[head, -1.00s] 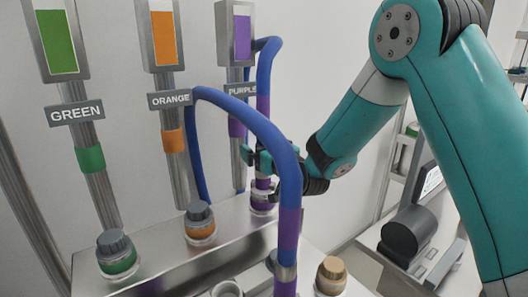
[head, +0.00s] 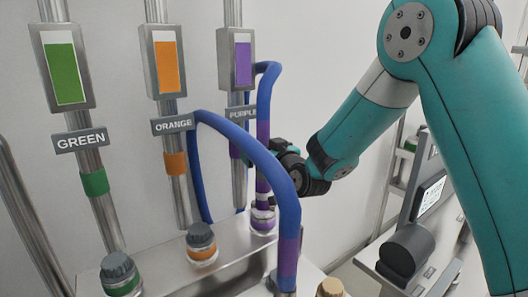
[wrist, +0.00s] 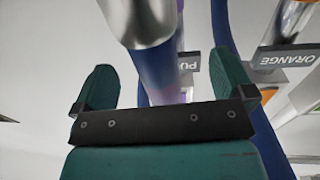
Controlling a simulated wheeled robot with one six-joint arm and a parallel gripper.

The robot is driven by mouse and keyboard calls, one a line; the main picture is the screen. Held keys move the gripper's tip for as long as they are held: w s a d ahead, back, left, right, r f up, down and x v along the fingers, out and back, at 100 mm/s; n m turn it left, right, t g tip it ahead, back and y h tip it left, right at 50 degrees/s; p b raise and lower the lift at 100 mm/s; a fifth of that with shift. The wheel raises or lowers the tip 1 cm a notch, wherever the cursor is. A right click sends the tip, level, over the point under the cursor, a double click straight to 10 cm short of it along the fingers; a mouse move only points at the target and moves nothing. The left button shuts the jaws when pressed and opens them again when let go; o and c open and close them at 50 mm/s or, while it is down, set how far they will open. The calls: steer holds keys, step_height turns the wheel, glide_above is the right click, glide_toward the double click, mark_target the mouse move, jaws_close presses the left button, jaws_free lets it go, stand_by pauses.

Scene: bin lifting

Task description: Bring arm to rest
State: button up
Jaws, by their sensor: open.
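My teal arm reaches in from the right in the head view. My gripper (head: 278,155) is beside the purple-banded blue hose (head: 264,130) at the PURPLE station, partly hidden behind the nearer blue hose (head: 262,150). In the wrist view my gripper (wrist: 165,95) has its two teal fingers wide apart. A shiny metal pipe end (wrist: 150,40) shows beyond and between the fingers; whether it touches them I cannot tell. No held thing is visible.
GREEN (head: 80,141), ORANGE (head: 173,126) and PURPLE (head: 241,113) signs hang on metal posts. Capped jars stand on the ledge: green (head: 121,280), orange (head: 201,246), purple (head: 262,218). A brown cap (head: 331,288) is in front. A dark cylindrical device (head: 405,252) is at right.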

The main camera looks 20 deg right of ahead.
steer(key=s+a+n+g, duration=0.2)
steer(key=s+g, duration=0.6)
steer(key=s, duration=1.1)
steer(key=s+a+f+n+g, duration=0.1)
steer(key=s+g, duration=0.8)
steer(key=s, duration=1)
steer(key=shift+s+a+f+n+g, duration=0.25)
steer(key=shift+s+a+n+g, duration=0.1)
steer(key=shift+a+n, duration=0.4)
